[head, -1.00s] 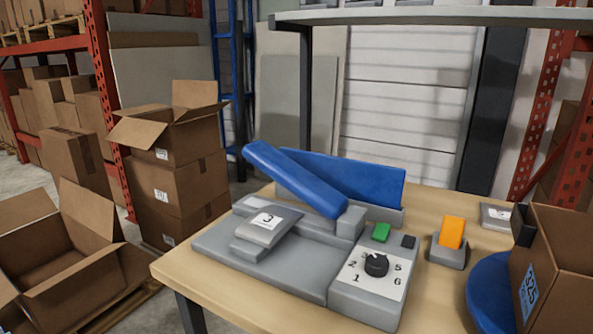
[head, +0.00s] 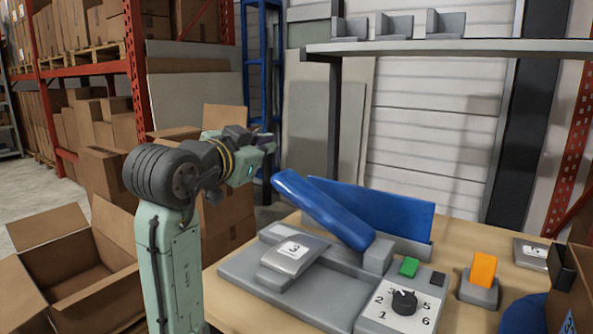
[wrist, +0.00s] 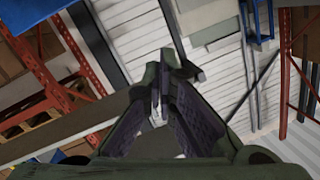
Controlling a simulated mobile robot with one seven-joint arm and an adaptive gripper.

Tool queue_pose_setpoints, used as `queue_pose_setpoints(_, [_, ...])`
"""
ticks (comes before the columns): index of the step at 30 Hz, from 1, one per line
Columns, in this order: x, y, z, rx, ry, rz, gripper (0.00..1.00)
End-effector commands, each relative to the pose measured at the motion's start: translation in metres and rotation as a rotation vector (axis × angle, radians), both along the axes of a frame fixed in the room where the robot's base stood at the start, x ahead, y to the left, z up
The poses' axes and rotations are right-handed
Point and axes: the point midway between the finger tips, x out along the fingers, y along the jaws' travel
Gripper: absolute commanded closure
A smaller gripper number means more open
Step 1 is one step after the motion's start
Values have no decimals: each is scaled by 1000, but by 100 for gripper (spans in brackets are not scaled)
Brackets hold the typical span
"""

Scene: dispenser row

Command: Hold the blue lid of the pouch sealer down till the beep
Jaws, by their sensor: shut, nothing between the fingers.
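The pouch sealer (head: 290,292) is a grey machine on the wooden table. Its blue lid (head: 322,209) is a long bar, raised at a slant with its free end up at the left. A grey pouch (head: 295,254) labelled 3 lies on the sealer's bed under the lid. A dial (head: 404,302) with numbers and a green button (head: 409,266) are on its right part. My gripper (head: 268,143) is up behind and left of the lid's raised end in the picture, apart from it. In the wrist view my gripper (wrist: 160,95) has its fingertips together, with nothing between them.
An orange switch (head: 484,270) on a grey base and a small labelled plate (head: 532,253) are to the right. A blue panel (head: 380,213) stands behind the lid. A shelf (head: 450,47) spans above. Open cardboard boxes (head: 75,265) stand on the left.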

Motion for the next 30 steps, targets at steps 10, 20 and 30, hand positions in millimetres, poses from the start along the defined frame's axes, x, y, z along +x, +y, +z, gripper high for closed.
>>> queue_pose_setpoints(10, [-2, -30, -19, 96, 107, -94, 100])
queue_pose_setpoints(20, [6, -34, -21, 92, 108, -93, 100])
queue_pose_setpoints(30, [63, -65, -34, 91, 110, -93, 100])
